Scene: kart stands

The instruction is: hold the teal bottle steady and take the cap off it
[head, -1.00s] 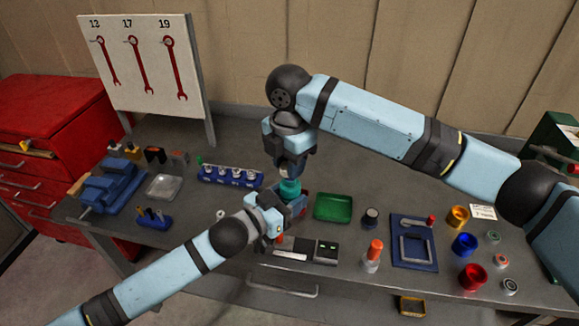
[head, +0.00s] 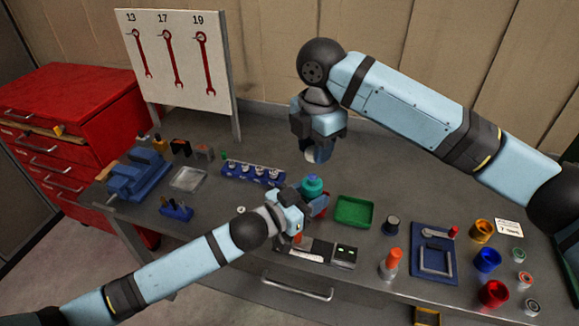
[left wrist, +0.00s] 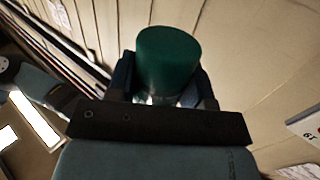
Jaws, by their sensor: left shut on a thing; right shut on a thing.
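In the left wrist view the bottle (left wrist: 168,62) shows as a dark green cylinder between the two fingers of my left gripper (left wrist: 165,98). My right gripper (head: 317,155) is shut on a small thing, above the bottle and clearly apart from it. A pale patch shows at its fingertips; this is probably the cap, but the fingers hide most of it. The lower part of the bottle is hidden by my left gripper.
A green tray (head: 354,211) lies just right of the bottle. A blue socket rack (head: 253,174) stands to its left. Open air surrounds my right gripper.

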